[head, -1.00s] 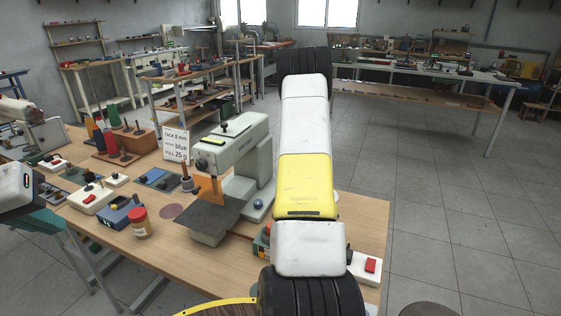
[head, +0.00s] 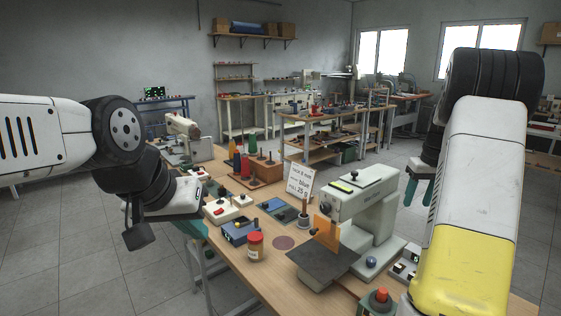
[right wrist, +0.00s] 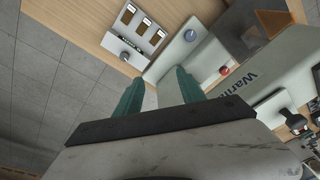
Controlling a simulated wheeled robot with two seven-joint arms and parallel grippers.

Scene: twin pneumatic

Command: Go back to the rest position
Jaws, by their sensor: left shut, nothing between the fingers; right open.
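My left gripper (head: 197,232) is at the left of the head view, below its white housing, beside the bench's left edge. Its teal fingers are partly hidden by the housing and appear shut and empty. My right gripper (head: 419,190) hangs beyond the white machine (head: 372,215), partly hidden behind my right arm. Its two teal fingers also show in the right wrist view (right wrist: 160,88), spread apart with nothing held between them. The machine's lettered white body and part of the bench lie beyond those fingers.
The wooden bench (head: 235,275) holds a red-lidded jar (head: 255,246), a blue box (head: 240,231), a sign (head: 300,182) and coloured cones (head: 245,165). A red-topped button (head: 381,296) stands near my right arm. Open tiled floor (head: 140,275) lies left of the bench.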

